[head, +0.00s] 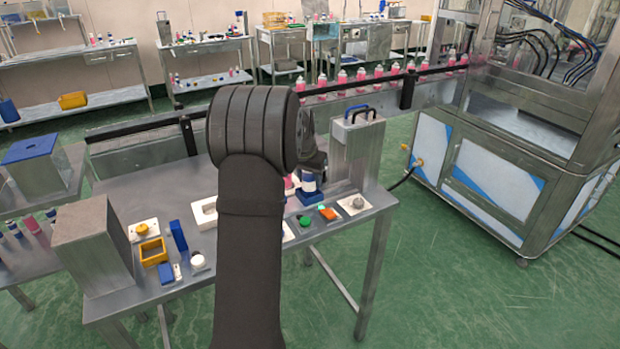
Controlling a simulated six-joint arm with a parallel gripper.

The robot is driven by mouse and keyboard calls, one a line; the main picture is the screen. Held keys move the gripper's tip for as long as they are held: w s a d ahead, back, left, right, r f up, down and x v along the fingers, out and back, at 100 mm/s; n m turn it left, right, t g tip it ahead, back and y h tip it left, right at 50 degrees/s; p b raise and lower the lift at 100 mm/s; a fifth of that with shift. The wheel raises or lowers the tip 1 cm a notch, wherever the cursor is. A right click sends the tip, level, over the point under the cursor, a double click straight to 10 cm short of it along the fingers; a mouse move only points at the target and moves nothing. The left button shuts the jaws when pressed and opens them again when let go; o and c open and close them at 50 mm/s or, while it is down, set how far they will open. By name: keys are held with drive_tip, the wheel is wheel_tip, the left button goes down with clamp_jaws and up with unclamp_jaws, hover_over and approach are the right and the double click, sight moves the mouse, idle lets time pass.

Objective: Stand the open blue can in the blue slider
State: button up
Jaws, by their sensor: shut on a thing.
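My gripper (314,168) shows partly to the right of my dark arm, over the right half of the steel table. It is shut on the blue can (309,184), a blue and white cylinder that looks upright below the fingers. The blue slider (308,198) is a blue piece low on the table directly under the can. I cannot tell whether the can's base touches it or stands inside it. The can's open top and the fingertips are hidden or too small to make out.
A white plate with a grey knob (355,204), an orange block (328,213) and a green-topped piece (305,221) lie in front. A pink object (291,184) is close left, partly hidden by my arm.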

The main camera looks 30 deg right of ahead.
drive_tip(key=shift+f, duration=0.15)
drive_tip(key=o, duration=0.9)
drive_tip(key=shift+o, duration=0.2)
drive_tip(key=v, duration=1.2)
drive_tip(key=shift+a, duration=0.1)
